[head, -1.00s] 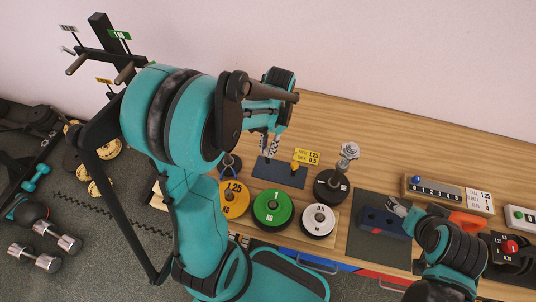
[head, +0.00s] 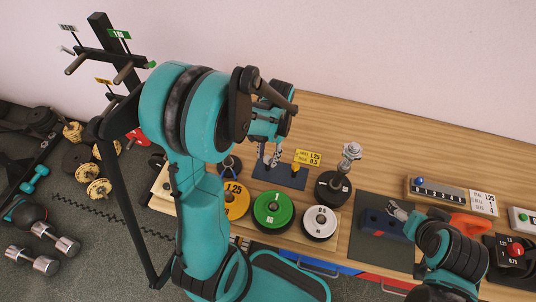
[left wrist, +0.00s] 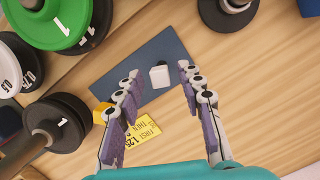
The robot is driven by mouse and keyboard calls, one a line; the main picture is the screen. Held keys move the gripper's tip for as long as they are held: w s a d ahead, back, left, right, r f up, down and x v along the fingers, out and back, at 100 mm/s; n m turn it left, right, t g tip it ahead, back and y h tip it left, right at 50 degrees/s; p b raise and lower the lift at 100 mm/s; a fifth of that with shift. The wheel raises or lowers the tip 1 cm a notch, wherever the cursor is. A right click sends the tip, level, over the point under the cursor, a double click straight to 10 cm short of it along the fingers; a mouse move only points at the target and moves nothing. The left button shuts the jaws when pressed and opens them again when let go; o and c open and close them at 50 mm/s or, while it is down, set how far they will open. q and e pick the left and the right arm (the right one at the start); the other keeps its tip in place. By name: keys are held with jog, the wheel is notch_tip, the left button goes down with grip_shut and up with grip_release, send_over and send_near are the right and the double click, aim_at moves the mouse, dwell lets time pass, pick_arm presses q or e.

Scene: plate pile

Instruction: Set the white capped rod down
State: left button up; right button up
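A white cap (left wrist: 159,76), apparently the top of the white capped rod, shows over the dark blue mat (left wrist: 125,78) in the left wrist view. My left gripper (left wrist: 160,95) is open, with one finger on each side of the cap and a visible gap to both. In the head view, my left gripper (head: 269,157) is over the back left of the blue mat (head: 293,181); I cannot make out the rod there. My right gripper (head: 397,210) is beside a dark blue block (head: 381,223); its finger opening is unclear.
A yellow card (head: 307,158) stands by the mat. Yellow (head: 235,200), green (head: 272,208) and white (head: 320,221) plates lie in front. A black plate stand with a metal post (head: 350,155) is to the right. The wooden table behind is clear.

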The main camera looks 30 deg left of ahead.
pick_arm(q)
jog(key=shift+r, duration=0.1)
notch_tip(320, 180, up, 12)
jog(key=w+p, duration=0.2)
jog(key=p, duration=0.2)
jog(key=s+d+r+n+t, duration=0.1)
jog(key=s+d+r+t, duration=0.4)
jog(key=s+d+t, duration=0.2)
jog(key=shift+s+r+n+t, duration=0.25)
jog(key=shift+n+t, duration=0.15)
jog(key=shift+t, duration=0.8)
jog(key=shift+w+b, duration=0.1)
jog(key=shift+b, duration=0.2)
